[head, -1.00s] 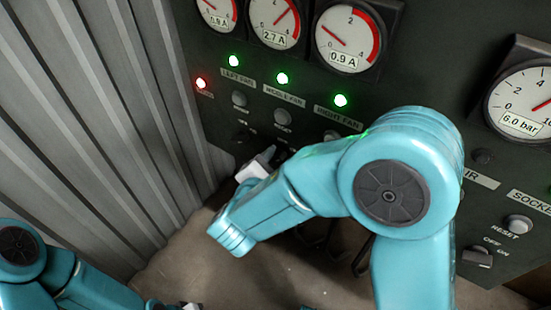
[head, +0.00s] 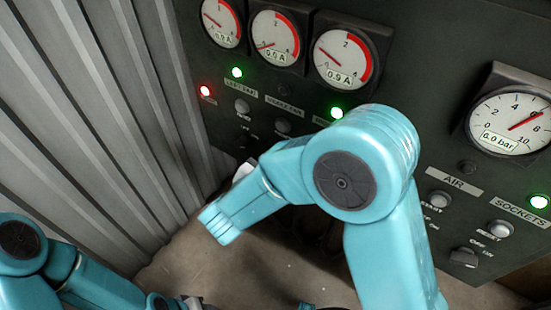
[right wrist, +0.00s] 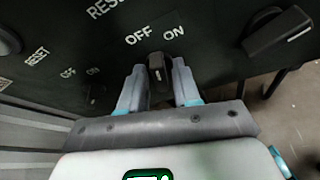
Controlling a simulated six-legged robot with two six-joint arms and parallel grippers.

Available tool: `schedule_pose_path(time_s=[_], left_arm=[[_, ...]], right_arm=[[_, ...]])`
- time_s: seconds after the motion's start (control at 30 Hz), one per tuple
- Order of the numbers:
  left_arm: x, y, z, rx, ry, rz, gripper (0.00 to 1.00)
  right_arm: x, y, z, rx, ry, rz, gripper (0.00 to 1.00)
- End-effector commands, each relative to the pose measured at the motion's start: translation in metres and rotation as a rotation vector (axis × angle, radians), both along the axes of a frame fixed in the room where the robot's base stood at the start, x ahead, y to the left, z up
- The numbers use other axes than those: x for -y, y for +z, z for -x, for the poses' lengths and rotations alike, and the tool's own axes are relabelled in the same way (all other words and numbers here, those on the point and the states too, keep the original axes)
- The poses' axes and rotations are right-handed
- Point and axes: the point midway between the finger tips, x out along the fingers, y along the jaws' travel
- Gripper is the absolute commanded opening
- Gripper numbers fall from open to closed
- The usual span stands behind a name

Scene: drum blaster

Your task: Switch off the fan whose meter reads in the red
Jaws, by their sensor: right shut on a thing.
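Three fan meters line the panel top in the head view. The left fan meter (head: 221,22) and right fan meter (head: 343,56) have needles low, the right reading 0.9 A. The middle fan meter (head: 275,42) reads 0.0 A, needle at the bottom, and its lamp (head: 285,88) is dark. The left fan lamp (head: 237,72) and right fan lamp (head: 337,113) glow green. My right gripper (right wrist: 158,88) is shut on a dark switch knob (right wrist: 160,67) below OFF and ON labels; my arm hides it in the head view. My left gripper (head: 188,303) is barely visible at the bottom edge.
A red lamp (head: 205,91) glows beside the fan row. Corrugated metal wall (head: 85,120) stands close on the left. The air meter (head: 510,122) and sockets switch (head: 464,257) are at the right. Another knob (right wrist: 276,32) sits right of my right gripper.

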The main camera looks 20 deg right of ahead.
Motion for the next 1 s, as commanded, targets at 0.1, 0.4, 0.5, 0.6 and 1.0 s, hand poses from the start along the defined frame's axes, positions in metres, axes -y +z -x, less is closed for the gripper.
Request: schedule_pose_path(time_s=[0.1,0.4,0.5,0.6,1.0], left_arm=[[0.000,0.014,0.000,0.000,0.000,0.000,0.43],[0.000,0.029,0.000,0.000,0.000,0.000,0.43],[0.000,0.032,0.000,0.000,0.000,0.000,0.43],[0.000,0.033,0.000,0.000,0.000,0.000,0.43],[0.000,0.033,0.000,0.000,0.000,0.000,0.43]], right_arm=[[0.000,0.003,-0.001,-0.071,-0.001,0.052,0.02],[0.000,0.001,-0.001,-0.197,-0.001,0.151,0.02],[0.000,0.000,-0.001,-0.221,-0.001,0.170,0.02],[0.000,0.000,-0.001,-0.235,-0.003,0.181,0.02],[0.000,-0.001,-0.001,-0.246,-0.002,0.190,0.02]])
